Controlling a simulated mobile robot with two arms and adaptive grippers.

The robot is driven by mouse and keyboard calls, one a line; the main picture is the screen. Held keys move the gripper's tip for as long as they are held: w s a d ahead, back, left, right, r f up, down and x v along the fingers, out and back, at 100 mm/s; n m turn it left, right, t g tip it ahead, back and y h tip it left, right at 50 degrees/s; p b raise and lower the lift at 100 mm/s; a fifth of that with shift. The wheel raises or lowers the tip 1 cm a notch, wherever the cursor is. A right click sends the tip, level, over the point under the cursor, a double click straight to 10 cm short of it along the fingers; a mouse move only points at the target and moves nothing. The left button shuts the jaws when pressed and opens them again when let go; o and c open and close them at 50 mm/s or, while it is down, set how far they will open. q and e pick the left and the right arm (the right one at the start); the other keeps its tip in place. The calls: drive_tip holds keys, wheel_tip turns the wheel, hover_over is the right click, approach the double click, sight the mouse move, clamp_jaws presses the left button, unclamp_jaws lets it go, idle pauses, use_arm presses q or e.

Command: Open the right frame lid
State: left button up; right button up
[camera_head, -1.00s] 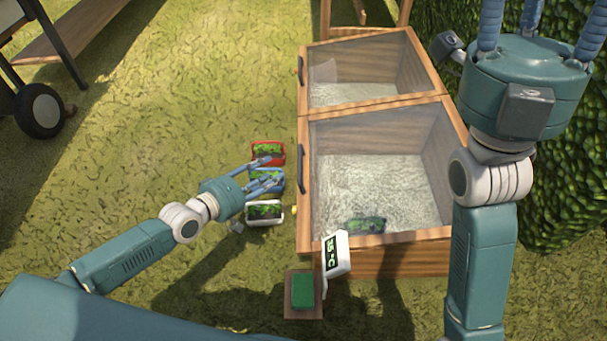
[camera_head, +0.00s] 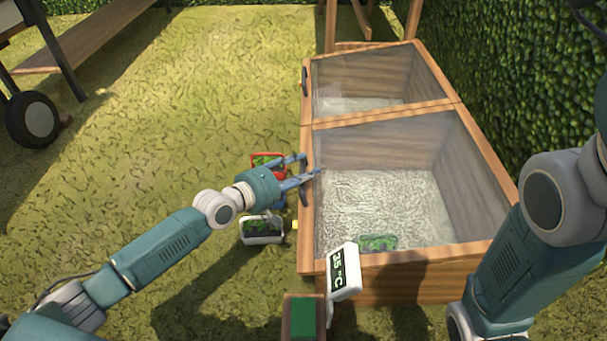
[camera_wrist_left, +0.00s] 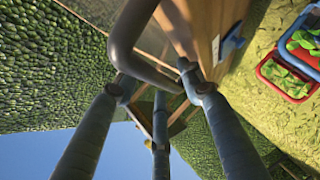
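The cold frame (camera_head: 405,262) is a wooden box with two clear-paned sections, and both lids look shut. The near section's lid (camera_head: 385,145) has a dark handle (camera_head: 304,190) on its left edge. In the left wrist view, this handle (camera_wrist_left: 128,38) is a bent dark bar close in front of the fingers. My left gripper (camera_head: 309,165) is at this handle, fingers spread. The wrist view shows the gripper (camera_wrist_left: 157,85) with its fingertips apart around the bar's lower end; whether they touch it is unclear. My right gripper's fingers are outside the head view.
White (camera_head: 262,229) and red (camera_head: 268,160) plant trays stand on the grass left of the frame; a blue one is mostly hidden by my gripper. A thermometer display (camera_head: 342,271) and a green block (camera_head: 303,318) are at the near corner.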

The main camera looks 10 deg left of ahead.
use_arm(q)
drive_tip(key=shift+w+d, duration=0.2)
drive_tip(key=shift+w, duration=0.1)
clamp_jaws()
